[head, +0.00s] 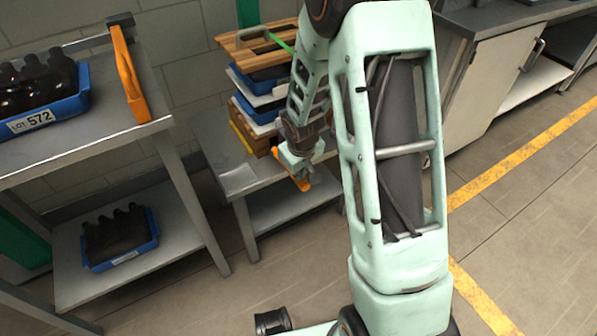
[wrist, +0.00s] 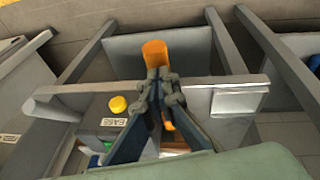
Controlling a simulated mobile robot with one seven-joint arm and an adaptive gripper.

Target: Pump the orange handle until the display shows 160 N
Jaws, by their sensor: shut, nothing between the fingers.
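The orange handle (head: 290,172) shows at the front edge of the low bench in the head view, partly hidden by my gripper (head: 301,168). In the wrist view the rounded orange handle end (wrist: 155,53) lies just beyond the tips of my gripper (wrist: 160,78). The fingers are shut with nothing between them. They are beside or against the handle; I cannot tell whether they touch. A yellow button (wrist: 118,104) sits by a partly hidden label (wrist: 115,122) reading "EASE". I see no readable force display.
A strapped stack of trays (head: 262,78) with wooden boards stands on the low bench (head: 236,180). At left, a metal table (head: 100,125) holds a blue bottle crate (head: 45,118) marked LOT 572 and an orange upright piece (head: 128,75). Another crate (head: 121,240) sits below.

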